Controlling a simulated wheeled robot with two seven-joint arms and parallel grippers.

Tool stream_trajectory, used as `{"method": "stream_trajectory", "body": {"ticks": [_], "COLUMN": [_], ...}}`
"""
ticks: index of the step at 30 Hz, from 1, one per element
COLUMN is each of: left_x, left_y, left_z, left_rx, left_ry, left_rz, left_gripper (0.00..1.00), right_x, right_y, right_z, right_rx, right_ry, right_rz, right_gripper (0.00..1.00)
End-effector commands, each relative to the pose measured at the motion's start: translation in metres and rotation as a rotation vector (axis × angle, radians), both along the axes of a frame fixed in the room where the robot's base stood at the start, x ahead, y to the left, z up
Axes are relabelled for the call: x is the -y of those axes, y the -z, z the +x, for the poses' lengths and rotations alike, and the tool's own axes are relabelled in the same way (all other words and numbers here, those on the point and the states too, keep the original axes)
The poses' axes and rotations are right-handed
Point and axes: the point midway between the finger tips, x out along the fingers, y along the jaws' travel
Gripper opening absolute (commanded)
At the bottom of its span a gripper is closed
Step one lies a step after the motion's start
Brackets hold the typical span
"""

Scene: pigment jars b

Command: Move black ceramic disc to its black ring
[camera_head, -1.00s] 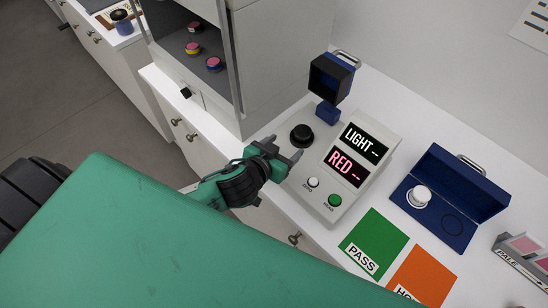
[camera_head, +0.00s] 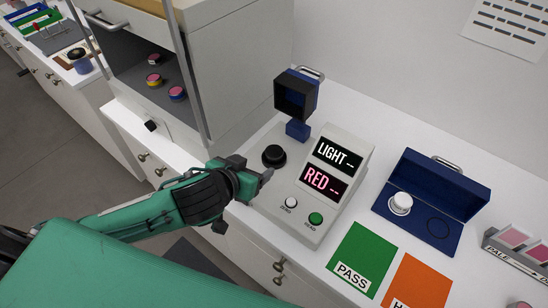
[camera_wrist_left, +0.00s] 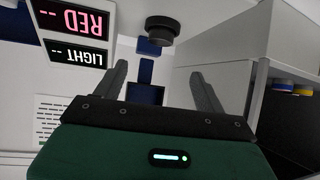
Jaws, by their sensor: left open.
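The black ceramic disc (camera_head: 273,156), a squat black piece, sits on the left part of the grey meter, below the raised dark blue hood. It also shows at the top of the left wrist view (camera_wrist_left: 161,28). The black ring (camera_head: 438,228) is a thin dark circle on the floor of the open blue case, with nothing on it. A white disc (camera_head: 400,203) stands to its left. My left gripper (camera_head: 258,176) is open and empty, just in front of the black disc and apart from it. Its spread fingers show in the left wrist view (camera_wrist_left: 158,80).
The meter (camera_head: 321,208) has two lit displays and two buttons. The blue hood (camera_head: 296,95) stands behind the disc. The blue case (camera_head: 411,236) has its lid up. Green (camera_head: 361,259) and orange (camera_head: 417,287) cards lie in front. A cabinet (camera_head: 235,75) with coloured jars rises at left.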

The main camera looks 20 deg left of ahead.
Motion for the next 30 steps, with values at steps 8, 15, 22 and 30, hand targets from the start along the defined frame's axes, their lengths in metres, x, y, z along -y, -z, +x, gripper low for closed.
{"method": "stream_trajectory", "body": {"ticks": [8, 15, 22, 30], "left_x": [0.001, 0.007, 0.009, 0.013], "left_y": [0.011, 0.035, 0.046, 0.056], "left_z": [0.02, 0.055, 0.07, 0.092], "left_rx": [-0.018, -0.016, -0.015, -0.015], "left_ry": [-0.003, -0.002, -0.001, -0.002], "left_rz": [0.011, 0.009, 0.009, 0.011], "left_gripper": [0.72, 0.72, 0.72, 0.72], "right_x": [0.0, 0.001, 0.001, 0.001], "right_y": [-0.005, -0.013, -0.016, -0.032], "right_z": [0.0, 0.0, 0.0, 0.0], "right_rx": [0.0, 0.0, 0.0, 0.0], "right_ry": [0.0, 0.0, 0.0, 0.0], "right_rz": [0.0, -0.001, -0.001, -0.001], "right_gripper": [0.36, 0.36, 0.36, 0.36]}}
